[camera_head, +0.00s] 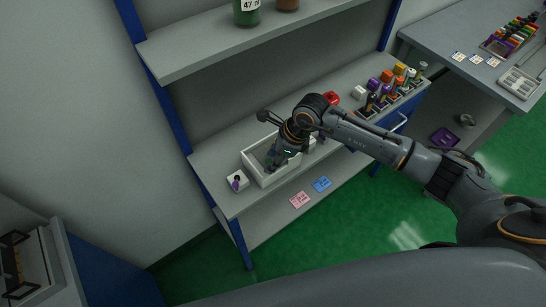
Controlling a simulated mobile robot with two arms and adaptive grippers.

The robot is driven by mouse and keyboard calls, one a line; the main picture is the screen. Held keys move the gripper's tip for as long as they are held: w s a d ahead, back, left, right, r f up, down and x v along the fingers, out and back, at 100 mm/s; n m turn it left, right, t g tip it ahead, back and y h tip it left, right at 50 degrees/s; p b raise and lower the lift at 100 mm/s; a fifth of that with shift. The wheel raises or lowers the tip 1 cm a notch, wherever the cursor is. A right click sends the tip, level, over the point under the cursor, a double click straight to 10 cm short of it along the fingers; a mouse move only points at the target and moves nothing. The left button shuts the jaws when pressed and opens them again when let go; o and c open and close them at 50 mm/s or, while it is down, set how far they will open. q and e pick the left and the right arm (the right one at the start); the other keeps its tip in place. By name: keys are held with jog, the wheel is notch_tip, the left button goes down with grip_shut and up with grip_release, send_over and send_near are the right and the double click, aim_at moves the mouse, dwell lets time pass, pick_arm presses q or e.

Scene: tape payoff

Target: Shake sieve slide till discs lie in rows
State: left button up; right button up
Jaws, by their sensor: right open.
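I cannot make out a sieve slide or discs in the box. My left gripper does not show.
A white block with a purple piece (237,181) stands left of the box. Pink (300,200) and blue (322,184) cards lie below. A red item (331,97) and several coloured parts (388,83) stand behind the arm. An upper shelf (240,45) overhangs.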

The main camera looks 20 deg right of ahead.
jog(key=v, duration=1.2)
jog(key=shift+s, duration=0.1)
